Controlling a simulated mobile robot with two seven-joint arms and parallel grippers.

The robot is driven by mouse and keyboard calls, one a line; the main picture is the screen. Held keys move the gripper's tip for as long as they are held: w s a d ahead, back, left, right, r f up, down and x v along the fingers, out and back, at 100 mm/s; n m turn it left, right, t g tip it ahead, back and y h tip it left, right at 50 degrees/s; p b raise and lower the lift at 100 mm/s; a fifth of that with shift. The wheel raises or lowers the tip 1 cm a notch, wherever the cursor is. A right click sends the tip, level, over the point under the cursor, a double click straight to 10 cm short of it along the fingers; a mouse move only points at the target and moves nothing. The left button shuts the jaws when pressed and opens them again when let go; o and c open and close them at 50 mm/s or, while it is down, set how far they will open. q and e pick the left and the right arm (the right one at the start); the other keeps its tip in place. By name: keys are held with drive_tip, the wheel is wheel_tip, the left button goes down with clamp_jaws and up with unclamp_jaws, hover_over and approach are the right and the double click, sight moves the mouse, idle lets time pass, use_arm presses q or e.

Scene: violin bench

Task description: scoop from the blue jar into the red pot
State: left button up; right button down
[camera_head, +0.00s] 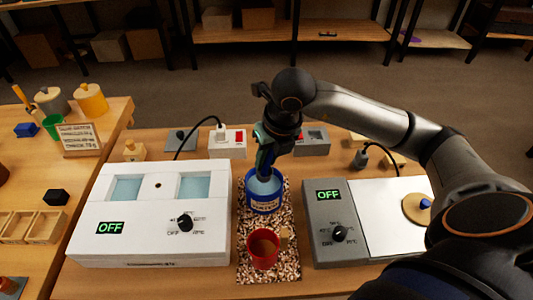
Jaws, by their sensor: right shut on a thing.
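The blue jar (264,204) stands open on a speckled mat in the middle of the bench, with pale contents inside. The red pot (263,262) stands on the same mat, nearer to me, with a tan handle block at its right side and a brownish inside. My right gripper (266,163) points down over the jar's mouth. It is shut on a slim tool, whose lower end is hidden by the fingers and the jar. I cannot tell if the tool touches the contents. My left gripper is out of view.
A white two-well bath (145,245) reading OFF stands close to the left of the mat. A grey-and-white hot plate unit (327,225), also OFF, stands close to the right. Power boxes (226,149) and cables lie behind. A side table (75,185) holds trays and pots.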

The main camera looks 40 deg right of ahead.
sight(269, 172)
wheel_tip(269, 172, down, 4)
drive_tip(key=b, duration=0.3)
wheel_tip(269, 172, down, 3)
drive_tip(key=b, duration=0.2)
drive_tip(key=shift+r+b, duration=0.15)
drive_tip(key=shift+b, duration=0.15)
drive_tip(key=shift+f, duration=0.2)
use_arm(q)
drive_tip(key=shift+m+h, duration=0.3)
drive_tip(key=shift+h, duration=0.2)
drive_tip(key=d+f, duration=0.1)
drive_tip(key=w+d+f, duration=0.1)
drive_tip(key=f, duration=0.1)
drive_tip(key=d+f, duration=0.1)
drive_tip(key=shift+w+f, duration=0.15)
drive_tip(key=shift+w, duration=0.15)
